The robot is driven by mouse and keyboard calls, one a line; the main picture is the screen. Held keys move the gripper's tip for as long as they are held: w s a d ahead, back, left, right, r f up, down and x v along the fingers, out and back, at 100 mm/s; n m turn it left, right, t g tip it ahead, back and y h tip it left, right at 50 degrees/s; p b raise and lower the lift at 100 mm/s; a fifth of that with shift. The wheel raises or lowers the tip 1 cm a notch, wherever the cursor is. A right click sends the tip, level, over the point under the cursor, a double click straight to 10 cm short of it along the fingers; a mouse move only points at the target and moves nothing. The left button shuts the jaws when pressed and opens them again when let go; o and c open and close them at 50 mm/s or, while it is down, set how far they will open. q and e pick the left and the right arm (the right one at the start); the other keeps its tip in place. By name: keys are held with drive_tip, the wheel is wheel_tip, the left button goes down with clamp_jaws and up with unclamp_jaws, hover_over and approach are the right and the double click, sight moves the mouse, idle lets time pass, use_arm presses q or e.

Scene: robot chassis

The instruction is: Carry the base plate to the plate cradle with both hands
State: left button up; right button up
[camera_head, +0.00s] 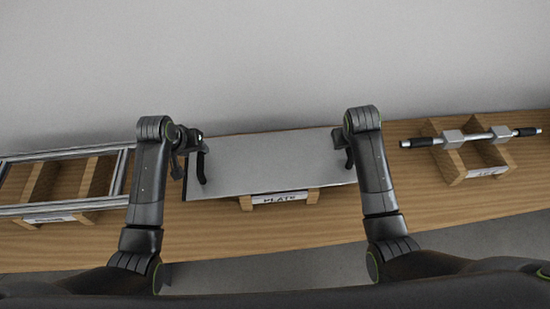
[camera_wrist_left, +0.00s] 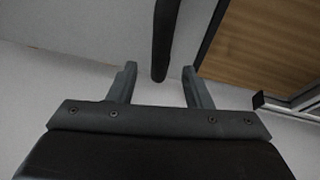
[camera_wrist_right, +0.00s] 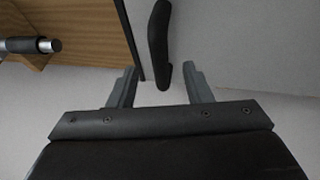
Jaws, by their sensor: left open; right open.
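The grey flat base plate (camera_head: 270,165) lies level over a wooden cradle (camera_head: 312,196) with a white "PLATE" label. A black handle stands at each end of it. My left gripper (camera_head: 194,150) is open at the plate's left handle (camera_head: 201,168); in the left wrist view the handle (camera_wrist_left: 164,40) reaches between the two fingertips. My right gripper (camera_head: 344,148) is open at the right end; in the right wrist view the right handle (camera_wrist_right: 157,32) extends between the fingers. Neither gripper is closed on its handle. Most of the cradle is hidden under the plate.
A long wooden table (camera_head: 250,232) carries everything. A metal frame (camera_head: 60,208) on wooden supports stands at the left. A bar with black ends (camera_head: 478,139) rests on a wooden holder (camera_head: 456,172) at the right. The table's front strip is clear.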

sight(199, 153)
use_arm(q)
drive_tip(key=shift+x, duration=2.7)
use_arm(e)
drive_tip(key=shift+x, duration=2.7)
use_arm(q)
clamp_jaws()
use_arm(e)
clamp_jaws()
use_arm(q)
drive_tip(key=shift+w+r, duration=0.2)
drive_tip(key=shift+r, duration=0.05)
use_arm(e)
drive_tip(key=shift+w+r, duration=0.2)
drive_tip(key=shift+r, duration=0.05)
